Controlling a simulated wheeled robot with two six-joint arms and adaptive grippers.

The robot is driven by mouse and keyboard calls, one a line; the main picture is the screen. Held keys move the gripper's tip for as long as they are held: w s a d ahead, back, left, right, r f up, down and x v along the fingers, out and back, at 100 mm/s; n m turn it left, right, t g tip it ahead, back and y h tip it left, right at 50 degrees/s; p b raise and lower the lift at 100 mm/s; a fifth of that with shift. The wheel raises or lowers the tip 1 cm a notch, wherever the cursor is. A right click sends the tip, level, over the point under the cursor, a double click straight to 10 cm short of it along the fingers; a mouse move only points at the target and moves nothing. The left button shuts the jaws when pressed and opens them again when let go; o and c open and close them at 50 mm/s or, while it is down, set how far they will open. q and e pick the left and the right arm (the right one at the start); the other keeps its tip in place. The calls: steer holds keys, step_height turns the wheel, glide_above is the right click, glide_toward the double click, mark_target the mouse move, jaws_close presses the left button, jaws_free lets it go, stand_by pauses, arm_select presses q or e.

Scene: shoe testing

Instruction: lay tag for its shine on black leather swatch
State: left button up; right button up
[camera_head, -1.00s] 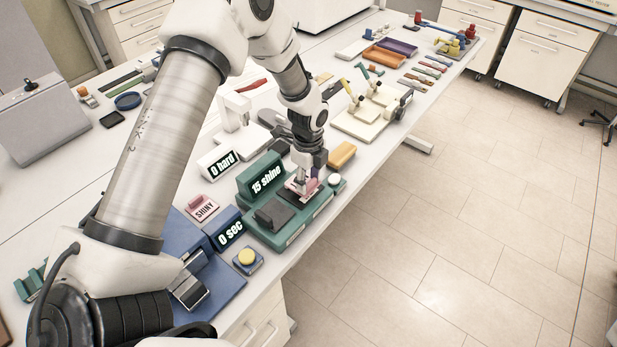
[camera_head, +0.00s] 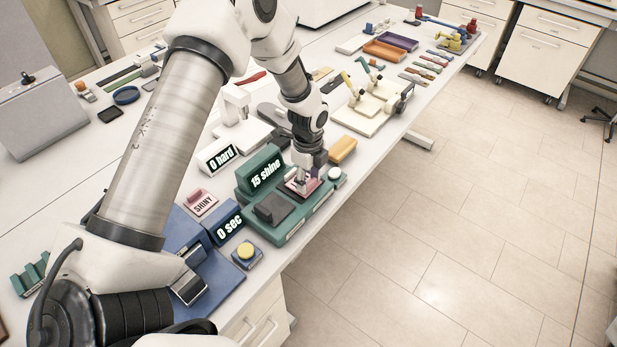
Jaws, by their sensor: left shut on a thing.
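A small white-faced tag reading SHINY, with a pink grip (camera_head: 202,203), stands on the table left of the green shine meter (camera_head: 262,178), whose display reads "15 shine". My left gripper (camera_head: 304,180) points down over the right part of the meter's base. It is shut on a small pinkish piece (camera_head: 297,188), low at the base; its fingertips hide much of it, and I cannot tell whether it touches the base. A dark block (camera_head: 271,207) sits on the base's left part. I cannot pick out the black leather swatch surely. My right gripper is out of view.
A blue timer reading "0 sec" (camera_head: 228,225) and a yellow button (camera_head: 246,251) stand left of the meter. A white "0 hard" display (camera_head: 217,157) is behind. A yellow-orange block (camera_head: 342,150) lies to the right, near the table edge.

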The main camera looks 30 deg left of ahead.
arm_select(q)
steer(key=shift+f, duration=0.2)
steer(key=o, duration=0.8)
steer(key=shift+c, duration=0.2)
step_height(320, 180, up, 12)
